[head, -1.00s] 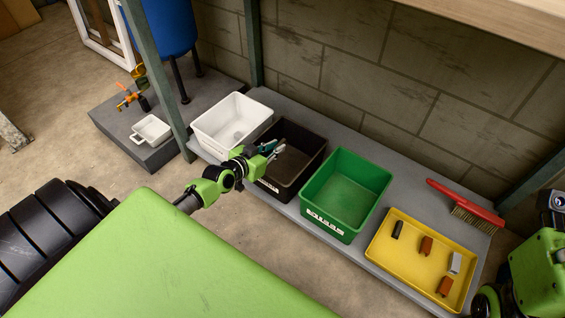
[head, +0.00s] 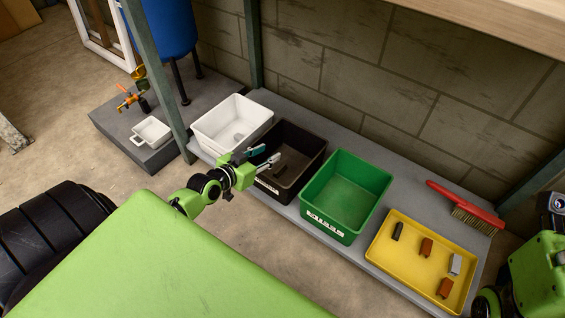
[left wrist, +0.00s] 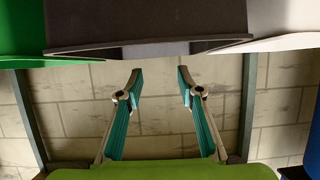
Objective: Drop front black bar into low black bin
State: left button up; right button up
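The low black bin (head: 310,172) stands on the grey shelf between a white bin and a green bin. My left gripper (head: 266,156) is at its near left rim. In the left wrist view the fingers (left wrist: 158,82) are spread with nothing between them, and the black bin (left wrist: 140,22) shows beyond them at the top. A small dark shape (head: 281,169) shows inside the black bin; I cannot tell for certain if it is a bar. A black bar (head: 397,231) lies in the yellow tray (head: 420,262). My right gripper is out of view.
The white bin (head: 232,122) is left of the black bin, the green bin (head: 345,194) right of it. The yellow tray also holds brown and grey blocks. A red brush (head: 466,206) lies behind it. A shelf post (head: 158,75) stands at the left.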

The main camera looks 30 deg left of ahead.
pick_arm(q)
jog(key=v, duration=0.7)
jog(key=shift+s, duration=0.1)
